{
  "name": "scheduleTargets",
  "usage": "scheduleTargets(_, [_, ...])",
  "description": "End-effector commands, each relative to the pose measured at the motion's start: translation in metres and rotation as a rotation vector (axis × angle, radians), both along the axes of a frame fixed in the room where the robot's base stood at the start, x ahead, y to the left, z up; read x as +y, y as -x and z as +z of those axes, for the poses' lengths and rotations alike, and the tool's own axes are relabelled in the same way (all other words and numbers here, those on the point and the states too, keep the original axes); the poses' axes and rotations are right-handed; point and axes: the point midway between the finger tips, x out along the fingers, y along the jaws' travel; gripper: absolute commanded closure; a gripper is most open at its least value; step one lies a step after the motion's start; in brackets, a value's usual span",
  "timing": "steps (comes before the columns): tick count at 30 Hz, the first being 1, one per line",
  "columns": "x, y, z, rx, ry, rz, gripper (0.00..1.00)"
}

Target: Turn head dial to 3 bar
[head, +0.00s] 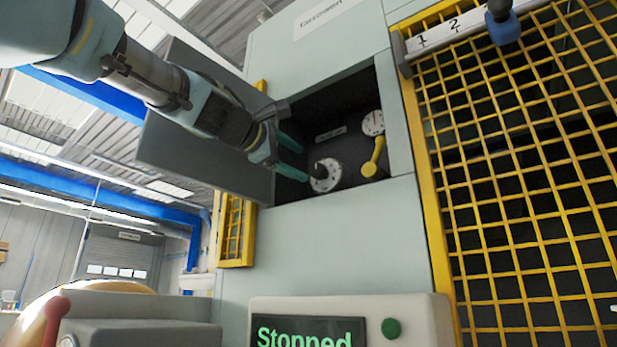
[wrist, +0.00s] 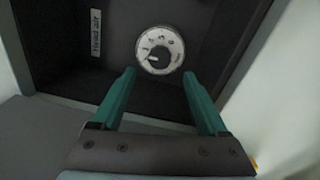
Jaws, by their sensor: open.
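The head dial (head: 321,186) is a round white scale with a dark knob, set inside a dark open recess of the machine. In the wrist view the dial (wrist: 147,39) lies just past my fingertips, centred between them. The scale figures are too small to read surely, so I cannot tell the setting. My gripper (head: 298,161) reaches into the recess from the left. Its two green fingers are open and empty in the wrist view (wrist: 159,75), with a gap showing between them and the dial. A "Head air" label (wrist: 96,32) is on the recess wall.
A white gauge (head: 373,122) and a yellow lever (head: 375,158) sit right of the dial. The grey door (head: 170,150) hangs open at left, close to my arm. Yellow mesh (head: 510,180) stands at right. A screen (head: 305,334) reads "Stopped", beside a green button (head: 391,328).

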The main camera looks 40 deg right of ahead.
Motion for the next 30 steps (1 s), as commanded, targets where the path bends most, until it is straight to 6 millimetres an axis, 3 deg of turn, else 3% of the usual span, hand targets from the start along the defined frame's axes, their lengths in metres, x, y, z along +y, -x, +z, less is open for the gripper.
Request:
scheduleTargets(3, [0.019, 0.005, -0.003, -0.001, 0.001, 0.002, 0.23])
scheduleTargets(9, [0.034, 0.009, -0.002, 0.0, 0.001, 0.001, 0.23])
scheduleTargets(30, [0.035, 0.009, -0.001, 0.001, 0.0, 0.0, 0.23])
